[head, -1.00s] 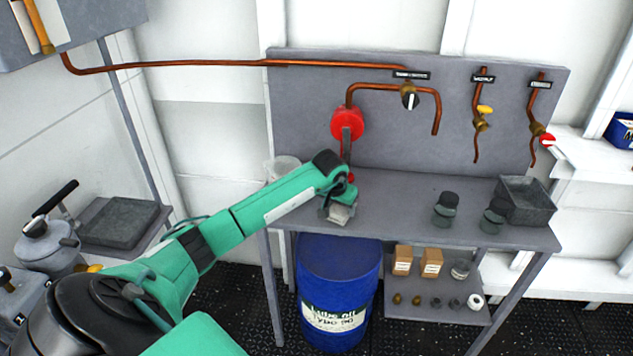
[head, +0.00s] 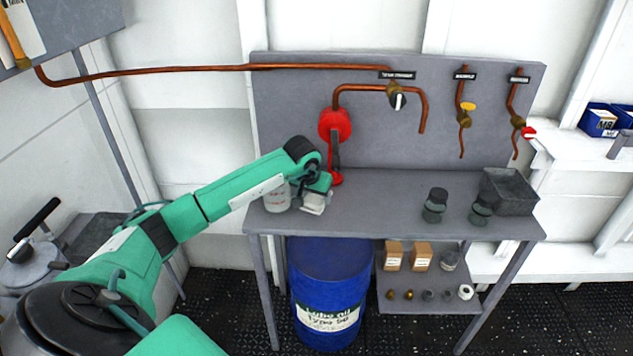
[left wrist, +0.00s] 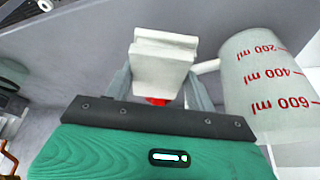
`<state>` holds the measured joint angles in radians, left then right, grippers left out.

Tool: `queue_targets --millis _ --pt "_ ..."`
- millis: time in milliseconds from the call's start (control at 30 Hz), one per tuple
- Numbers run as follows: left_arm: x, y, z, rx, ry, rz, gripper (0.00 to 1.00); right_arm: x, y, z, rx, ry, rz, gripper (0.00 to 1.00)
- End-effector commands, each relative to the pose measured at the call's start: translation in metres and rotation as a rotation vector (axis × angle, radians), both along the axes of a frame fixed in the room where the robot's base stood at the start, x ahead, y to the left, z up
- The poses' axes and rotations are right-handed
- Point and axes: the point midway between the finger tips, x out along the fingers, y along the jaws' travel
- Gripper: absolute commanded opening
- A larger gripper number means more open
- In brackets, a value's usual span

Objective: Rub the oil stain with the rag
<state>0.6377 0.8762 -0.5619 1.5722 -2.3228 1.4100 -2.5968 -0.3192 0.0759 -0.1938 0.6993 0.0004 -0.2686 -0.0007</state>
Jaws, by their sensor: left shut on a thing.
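My left gripper (head: 315,196) is shut on the rag (head: 313,206), a folded off-white block. It is at the left part of the grey bench (head: 385,205), in front of a red stand. I cannot tell whether the rag touches the bench top. In the left wrist view the rag (left wrist: 163,62) sits between the two fingers, with a bit of red showing below it. No oil stain shows in either view; the gripper and rag hide part of the bench. My right gripper is not in view.
A measuring jug (head: 276,197) stands close left of the gripper, partly behind my arm; it looms beside the rag in the left wrist view (left wrist: 262,85). The red stand (head: 335,125) is behind. Two dark jars (head: 434,207) and a grey bin (head: 510,192) stand right. Mid-bench is clear.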

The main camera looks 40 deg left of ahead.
Motion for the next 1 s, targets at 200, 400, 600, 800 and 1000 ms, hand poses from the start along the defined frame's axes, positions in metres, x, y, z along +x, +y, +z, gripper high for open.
queue_targets --millis 200,400,600,800,1000 --pt "-0.004 0.003 0.022 0.001 0.000 0.007 0.34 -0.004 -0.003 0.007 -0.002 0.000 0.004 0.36" --pt "-0.007 0.005 0.035 0.001 0.000 0.014 0.34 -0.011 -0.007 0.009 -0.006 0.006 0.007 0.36" --pt "-0.007 0.005 0.035 0.000 0.001 0.015 0.34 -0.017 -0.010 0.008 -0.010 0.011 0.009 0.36" --pt "-0.007 0.005 0.035 0.000 0.001 0.014 0.34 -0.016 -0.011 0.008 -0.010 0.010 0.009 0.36" --pt "-0.007 0.004 0.035 0.000 0.001 0.013 0.34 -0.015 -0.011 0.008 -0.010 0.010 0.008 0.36"
